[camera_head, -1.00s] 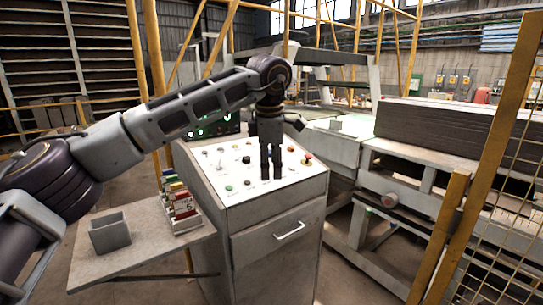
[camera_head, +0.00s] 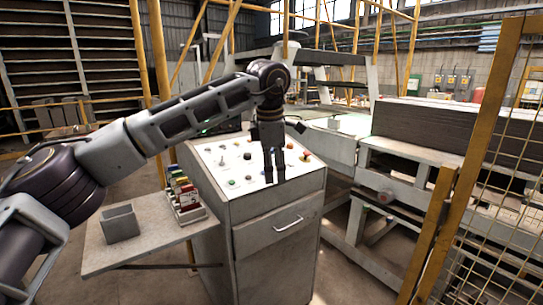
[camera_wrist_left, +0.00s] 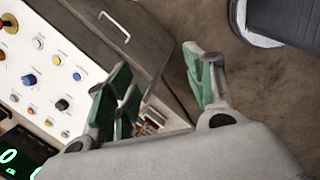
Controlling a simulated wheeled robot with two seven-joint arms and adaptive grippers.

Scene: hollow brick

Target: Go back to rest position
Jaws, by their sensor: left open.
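My left gripper (camera_head: 274,175) hangs over the front part of the control panel (camera_head: 222,160) in the head view, its fingers pointing down. In the left wrist view its green-padded fingers (camera_wrist_left: 160,90) are spread apart with nothing between them. Buttons and knobs of several colours show on the white panel top, also in the left wrist view (camera_wrist_left: 25,48). I cannot tell from the head view whether the fingertips touch the panel. My right gripper is not in view.
The grey cabinet (camera_head: 270,245) has a drawer handle (camera_head: 288,224). A side shelf (camera_head: 150,247) carries a grey open box (camera_head: 120,223) and a rack of coloured items (camera_head: 187,203). Yellow posts and a mesh fence (camera_head: 480,200) stand at the right. A large machine (camera_head: 430,140) is behind.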

